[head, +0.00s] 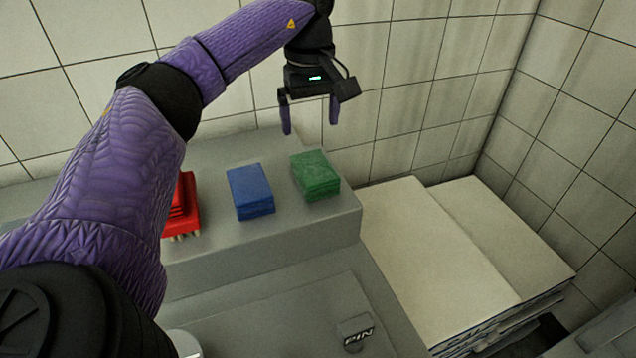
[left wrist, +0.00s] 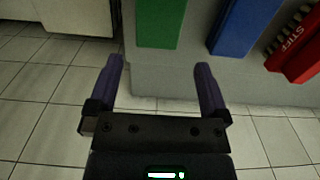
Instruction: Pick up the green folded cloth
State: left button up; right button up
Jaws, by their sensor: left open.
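The green folded cloth (head: 316,175) lies as a small stack on the grey ledge, near its right end, in the head view. It also shows at the top of the left wrist view (left wrist: 160,22), cut by the edge. My left gripper (head: 310,125) hangs above and behind it with fingers pointing down, open and empty. In the left wrist view the two fingers (left wrist: 158,68) are spread apart, with the cloth beyond their tips and not touching. My right gripper is in neither view.
A blue folded cloth (head: 250,191) lies just left of the green one. A red brush (head: 183,205), partly hidden by my left arm, lies further left. Pale stacked slabs (head: 440,255) stand lower right. A tiled wall (head: 425,95) rises behind the ledge.

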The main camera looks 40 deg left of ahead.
aim_at(314, 167)
pick_arm(q)
jog(key=f+b, duration=0.1)
jog(key=f, duration=0.2)
jog(key=f+b, duration=0.1)
jog(key=f, duration=0.2)
jog(key=d+f+b, duration=0.1)
jog(key=f, duration=0.2)
jog(key=shift+s+f, duration=0.15)
jog(key=shift+s, duration=0.1)
jog(key=shift+f, duration=0.25)
jog(key=c, duration=0.9)
jog(key=shift+r, duration=0.1)
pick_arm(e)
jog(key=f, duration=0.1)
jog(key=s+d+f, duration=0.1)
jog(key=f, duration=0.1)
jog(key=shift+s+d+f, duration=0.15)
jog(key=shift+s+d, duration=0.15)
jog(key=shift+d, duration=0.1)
